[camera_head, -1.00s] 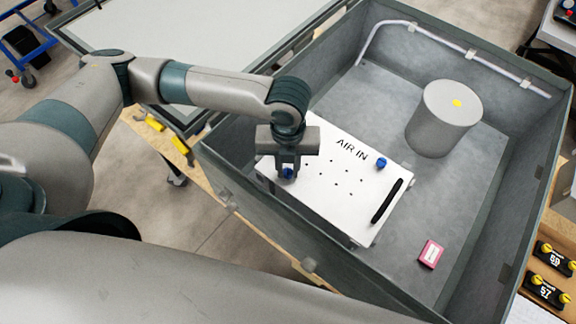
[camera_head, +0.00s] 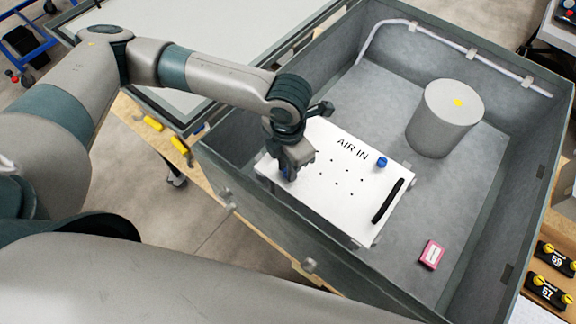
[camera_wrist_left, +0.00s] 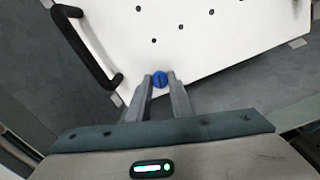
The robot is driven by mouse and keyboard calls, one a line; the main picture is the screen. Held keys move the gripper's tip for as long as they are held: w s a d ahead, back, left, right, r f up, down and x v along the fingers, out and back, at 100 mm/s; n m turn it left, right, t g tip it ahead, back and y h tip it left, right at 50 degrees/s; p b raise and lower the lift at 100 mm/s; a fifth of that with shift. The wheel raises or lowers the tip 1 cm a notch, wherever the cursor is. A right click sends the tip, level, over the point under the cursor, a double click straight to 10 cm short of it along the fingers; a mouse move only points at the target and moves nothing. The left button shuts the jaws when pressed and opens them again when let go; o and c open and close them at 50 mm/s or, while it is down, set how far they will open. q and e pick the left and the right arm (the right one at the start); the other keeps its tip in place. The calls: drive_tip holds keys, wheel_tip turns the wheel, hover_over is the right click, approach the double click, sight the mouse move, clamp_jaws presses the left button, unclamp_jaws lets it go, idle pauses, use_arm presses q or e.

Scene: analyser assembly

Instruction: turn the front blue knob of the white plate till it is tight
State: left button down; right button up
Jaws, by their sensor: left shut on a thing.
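The white plate (camera_head: 335,195) marked "AIR IN" sits in the grey bin, with a black handle (camera_head: 387,201) on its right side. My left gripper (camera_head: 289,174) points down at the plate's near left corner. In the left wrist view the front blue knob (camera_wrist_left: 160,79) lies between the two fingertips (camera_wrist_left: 160,84), and the fingers are shut on it. In the head view my gripper hides this knob. A second blue knob (camera_head: 382,162) stands at the plate's far right corner, clear of the gripper. My right gripper is not in view.
The grey bin's walls (camera_head: 270,215) surround the plate. A grey cylinder (camera_head: 440,125) stands at the back and a pink box (camera_head: 431,254) lies at the right front. The bin floor (camera_head: 465,185) between them is free. A pale pipe (camera_head: 440,36) runs along the back wall.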

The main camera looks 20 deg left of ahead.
use_arm(q)
drive_tip(key=m, duration=0.5)
drive_tip(key=shift+w+r+m+b, duration=0.2)
drive_tip(key=shift+w+m+b, duration=0.05)
drive_tip(key=shift+m+b, duration=0.05)
drive_tip(key=m, duration=0.4)
drive_tip(key=shift+m+p, duration=0.3)
drive_tip(key=shift+m, duration=0.8)
drive_tip(key=shift+s+f+m+p, duration=0.1)
drive_tip(key=shift+m+p, duration=0.3)
drive_tip(key=shift+m, duration=0.3)
drive_tip(key=c, duration=1.6)
unclamp_jaws()
drive_tip(key=shift+o, duration=0.2)
drive_tip(key=shift+s, duration=0.1)
